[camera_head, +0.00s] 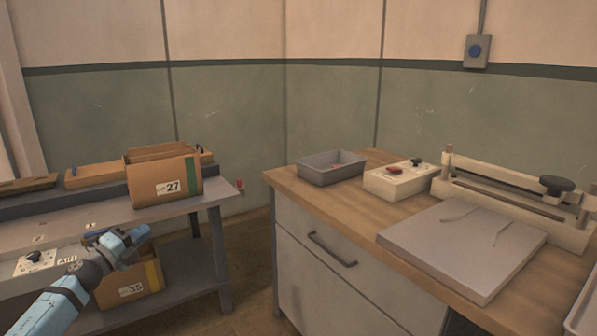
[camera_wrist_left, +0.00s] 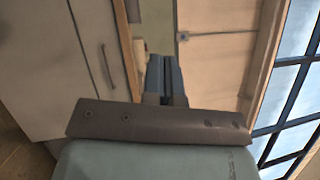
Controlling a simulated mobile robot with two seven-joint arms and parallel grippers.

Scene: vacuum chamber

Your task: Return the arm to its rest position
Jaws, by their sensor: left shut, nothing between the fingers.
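My left arm, light blue, comes in at the lower left of the head view. Its gripper (camera_head: 125,244) is in front of the lower part of the grey bench, before the box marked 35 (camera_head: 130,288), and is clear of the wooden-topped cabinet (camera_head: 340,262). In the left wrist view the two dark fingers (camera_wrist_left: 166,76) lie together, shut and empty. My right gripper is in neither view.
The grey bench (camera_head: 215,190) at left carries the box marked 27 (camera_head: 165,182) and wooden trays. On the cabinet stand a grey bin (camera_head: 330,176), a control box (camera_head: 400,182) and a grey plate (camera_head: 450,250). Floor (camera_head: 250,260) shows between bench and cabinet.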

